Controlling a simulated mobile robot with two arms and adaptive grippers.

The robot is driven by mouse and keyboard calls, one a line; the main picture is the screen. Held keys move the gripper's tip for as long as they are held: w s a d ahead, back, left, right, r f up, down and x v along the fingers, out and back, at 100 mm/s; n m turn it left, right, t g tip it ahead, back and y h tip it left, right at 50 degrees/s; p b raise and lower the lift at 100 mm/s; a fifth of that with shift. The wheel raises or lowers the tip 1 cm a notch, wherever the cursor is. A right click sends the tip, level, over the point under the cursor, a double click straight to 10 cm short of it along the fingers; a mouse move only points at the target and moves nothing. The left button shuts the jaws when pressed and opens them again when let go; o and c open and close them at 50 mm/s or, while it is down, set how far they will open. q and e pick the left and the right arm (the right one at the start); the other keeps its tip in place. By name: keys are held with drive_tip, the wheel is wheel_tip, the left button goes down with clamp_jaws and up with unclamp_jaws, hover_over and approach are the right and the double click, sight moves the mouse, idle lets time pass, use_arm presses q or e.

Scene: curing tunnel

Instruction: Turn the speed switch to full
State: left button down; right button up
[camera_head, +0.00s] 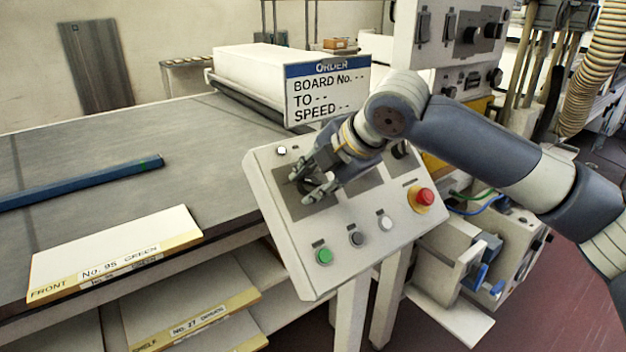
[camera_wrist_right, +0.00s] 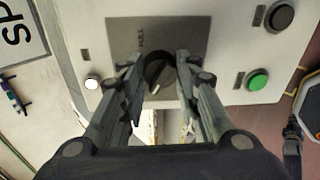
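The speed switch (camera_wrist_right: 158,72) is a black round knob on a dark grey plate (camera_wrist_right: 195,32) in the right wrist view. A small light mark shows on its lower edge, and small sideways lettering that seems to read FULL stands to its upper left. My right gripper (camera_wrist_right: 158,76) is open, one finger on each side of the knob, with a narrow gap to it. In the head view my right gripper (camera_head: 312,188) is over the left part of the sloping control panel (camera_head: 290,240) and mostly hides the knob. My left gripper is not in view.
The panel carries a red emergency button (camera_head: 421,198), a green button (camera_head: 324,256) and grey and white buttons. An order sign (camera_head: 328,92) stands behind it, its speed line showing dashes. A bench with a blue bar (camera_head: 80,182) and a labelled board (camera_head: 115,250) lies left.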

drive_tip(key=shift+m+p, duration=0.3)
drive_tip(key=shift+p, duration=0.3)
drive_tip(key=m+p, duration=0.4)
drive_tip(key=p, duration=0.1)
drive_tip(key=m+p, duration=0.5)
drive_tip(key=shift+r+y+p, duration=0.2)
drive_tip(key=shift+y+p, duration=0.1)
drive_tip(key=shift+p, duration=0.1)
drive_tip(key=m+t+p, duration=0.1)
drive_tip(key=m+p, duration=1)
drive_tip(key=p, duration=0.1)
drive_tip(key=shift+d, duration=0.15)
drive_tip(key=m+p, duration=0.3)
drive_tip(key=shift+f+m, duration=0.3)
drive_tip(key=shift+w, duration=0.1)
drive_tip(key=o, duration=1.1)
drive_tip(key=shift+c, duration=0.2)
drive_tip(key=shift+d+r, duration=0.1)
